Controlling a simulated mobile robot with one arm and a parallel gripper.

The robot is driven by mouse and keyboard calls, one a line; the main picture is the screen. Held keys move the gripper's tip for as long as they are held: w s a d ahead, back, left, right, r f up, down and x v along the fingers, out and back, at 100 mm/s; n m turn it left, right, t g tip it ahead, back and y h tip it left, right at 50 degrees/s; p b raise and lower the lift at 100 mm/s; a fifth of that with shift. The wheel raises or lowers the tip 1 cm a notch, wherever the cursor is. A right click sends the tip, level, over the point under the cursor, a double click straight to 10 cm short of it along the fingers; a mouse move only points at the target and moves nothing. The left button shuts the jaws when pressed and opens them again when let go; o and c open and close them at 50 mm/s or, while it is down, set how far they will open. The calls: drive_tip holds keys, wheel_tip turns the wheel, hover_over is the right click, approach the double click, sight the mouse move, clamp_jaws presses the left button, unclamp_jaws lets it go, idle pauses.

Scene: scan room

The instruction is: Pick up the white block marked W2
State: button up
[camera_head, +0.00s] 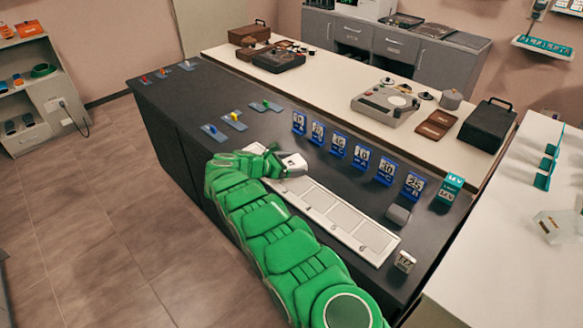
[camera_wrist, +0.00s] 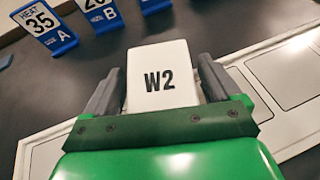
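The white block marked W2 (camera_wrist: 163,65) stands between the two grey fingers of my gripper (camera_wrist: 160,80) in the wrist view, with its black lettering facing the camera. One finger is close along each side of the block. I cannot tell whether they press on it. In the head view the pale block (camera_head: 294,162) is at the end of my green arm, by the far left end of a long white strip (camera_head: 340,215) on the dark counter. Whether the block rests on something or is raised is hidden.
A row of blue numbered cards (camera_head: 338,144) stands along the back of the dark counter (camera_head: 190,105). A grey block (camera_head: 398,214) and a small marked block (camera_head: 404,261) are near the strip's right end. Blue plates (camera_head: 236,120) lie to the left.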

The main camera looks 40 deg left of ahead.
sight(292, 163)
drive_tip(key=c, duration=0.9)
drive_tip(key=shift+c, duration=0.2)
drive_tip(key=shift+r, duration=1.55)
drive_tip(key=shift+s+d+r, duration=0.2)
drive_tip(key=shift+d+r, duration=0.05)
drive_tip(key=shift+r, duration=0.25)
drive_tip(key=shift+s+d+r, duration=1.3)
drive_tip(key=shift+d+r, duration=0.2)
drive_tip(key=shift+d, duration=0.3)
drive_tip(key=shift+s+d+r, duration=1.35)
drive_tip(key=shift+d+r, duration=0.1)
drive_tip(key=shift+d, duration=0.35)
drive_tip(key=shift+s+d+r, duration=1.3)
drive_tip(key=shift+d+r, duration=0.2)
drive_tip(key=shift+d, duration=0.3)
